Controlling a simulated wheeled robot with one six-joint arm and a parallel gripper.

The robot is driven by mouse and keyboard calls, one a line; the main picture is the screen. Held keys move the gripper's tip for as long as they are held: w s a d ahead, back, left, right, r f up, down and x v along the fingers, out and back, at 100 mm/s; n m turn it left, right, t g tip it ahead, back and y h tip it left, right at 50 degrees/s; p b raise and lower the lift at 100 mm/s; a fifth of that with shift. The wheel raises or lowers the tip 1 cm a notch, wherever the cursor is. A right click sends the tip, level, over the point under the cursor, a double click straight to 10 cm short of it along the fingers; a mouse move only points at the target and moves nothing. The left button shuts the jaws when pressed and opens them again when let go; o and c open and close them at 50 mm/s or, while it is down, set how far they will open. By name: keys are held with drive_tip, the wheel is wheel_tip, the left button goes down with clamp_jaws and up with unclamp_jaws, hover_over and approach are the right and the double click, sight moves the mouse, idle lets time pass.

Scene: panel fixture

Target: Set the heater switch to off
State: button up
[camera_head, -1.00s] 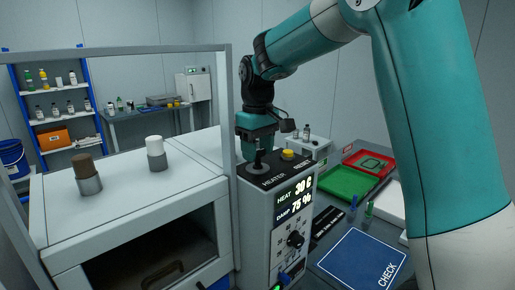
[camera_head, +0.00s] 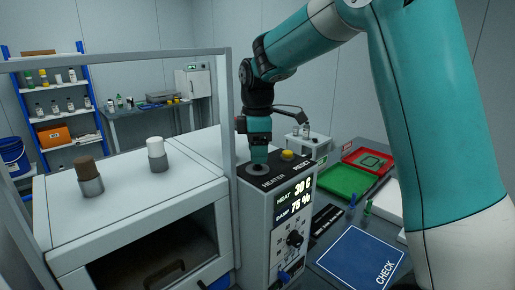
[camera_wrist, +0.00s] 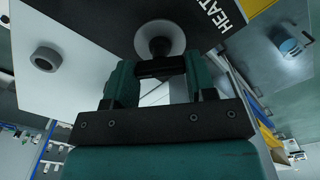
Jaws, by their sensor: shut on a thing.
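The heater switch is a dark lever on a round grey base (camera_head: 258,169), on top of the control box (camera_head: 256,215) beside the HEATER label. In the wrist view the lever's round base (camera_wrist: 174,33) shows with the dark lever rising between my fingers. My gripper (camera_head: 259,162) points down at the switch; it also shows in the wrist view (camera_wrist: 161,68), shut on the lever. In the head view my fingers hide most of the lever, so I cannot tell its tilt there. The display (camera_head: 294,199) reads HEAT 30 and DAMP 75 %.
A yellow RESET button (camera_head: 287,154) sits close right of the switch. A metal frame post (camera_head: 230,150) stands close to the left, beside the white cabinet (camera_head: 110,215). Green (camera_head: 345,183) and red trays lie on the right bench with a blue CHECK mat (camera_head: 358,257).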

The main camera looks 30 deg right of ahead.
drive_tip(key=n, duration=0.3)
drive_tip(key=shift+r+n, duration=0.1)
drive_tip(key=shift+n, duration=0.2)
drive_tip(key=shift+w+n+p, duration=0.1)
drive_tip(key=shift+n+p, duration=0.3)
drive_tip(key=shift+n, duration=1.5)
drive_tip(key=o, duration=0.9)
drive_tip(key=shift+o, duration=0.2)
wheel_tip(320, 180, up, 17)
drive_tip(key=b, duration=0.2)
drive_tip(key=shift+r, duration=0.15)
drive_tip(key=shift+a, duration=0.1)
